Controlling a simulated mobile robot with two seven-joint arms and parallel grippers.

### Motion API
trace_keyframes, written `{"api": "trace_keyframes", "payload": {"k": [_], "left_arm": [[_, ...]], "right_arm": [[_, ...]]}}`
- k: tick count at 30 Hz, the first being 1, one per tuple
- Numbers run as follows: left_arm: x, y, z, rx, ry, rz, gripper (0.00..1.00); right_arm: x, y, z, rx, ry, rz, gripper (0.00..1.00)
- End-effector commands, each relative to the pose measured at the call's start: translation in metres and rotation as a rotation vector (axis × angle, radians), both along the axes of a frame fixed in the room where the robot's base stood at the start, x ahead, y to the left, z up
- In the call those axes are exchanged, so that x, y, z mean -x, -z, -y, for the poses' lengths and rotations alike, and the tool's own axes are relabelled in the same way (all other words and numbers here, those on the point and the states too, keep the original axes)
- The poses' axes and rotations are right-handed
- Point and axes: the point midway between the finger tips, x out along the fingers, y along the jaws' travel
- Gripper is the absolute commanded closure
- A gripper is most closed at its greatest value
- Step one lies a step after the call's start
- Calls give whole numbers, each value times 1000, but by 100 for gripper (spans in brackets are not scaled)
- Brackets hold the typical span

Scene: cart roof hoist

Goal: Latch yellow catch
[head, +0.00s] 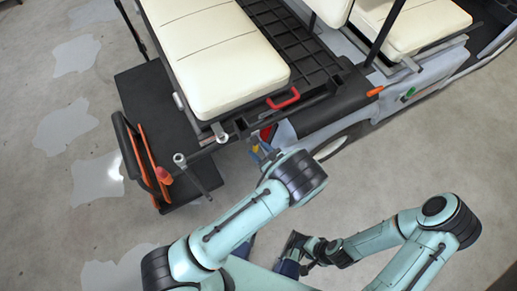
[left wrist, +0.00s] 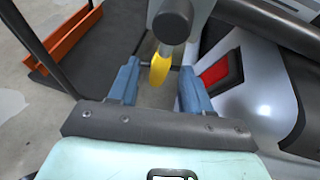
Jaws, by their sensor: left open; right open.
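The yellow catch (left wrist: 160,68) hangs below a grey post with a dark round end (left wrist: 173,20) in the left wrist view. In the head view only a small bit of yellow (head: 255,149) shows beside my left gripper. My left gripper (left wrist: 160,92) is open, with one blue finger on each side of the catch's lower end. I cannot tell whether either finger touches it. My left gripper (head: 264,156) is at the cart's rear corner in the head view, partly hidden by my wrist. My right gripper (head: 291,264) is low in the head view, away from the cart.
The cart has cream seats (head: 225,60), a red handle (head: 284,98) and a black rear platform (head: 150,100) with an orange part (head: 146,158). A red tail light (left wrist: 216,74) sits in the white body right of the catch. A grey upright post (head: 180,160) stands nearby. Floor at left is clear.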

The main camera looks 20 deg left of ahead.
Motion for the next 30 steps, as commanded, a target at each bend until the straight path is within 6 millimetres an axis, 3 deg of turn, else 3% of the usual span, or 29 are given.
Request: {"api": "trace_keyframes", "payload": {"k": [16,22,30], "left_arm": [[50,-40,90,3,4,2,52],[57,-45,102,2,2,1,52],[58,-45,103,2,2,1,52]], "right_arm": [[4,-8,0,-1,-3,-12,57],[4,-8,0,-2,-2,-14,57],[4,-8,0,-2,-3,-14,57]]}}
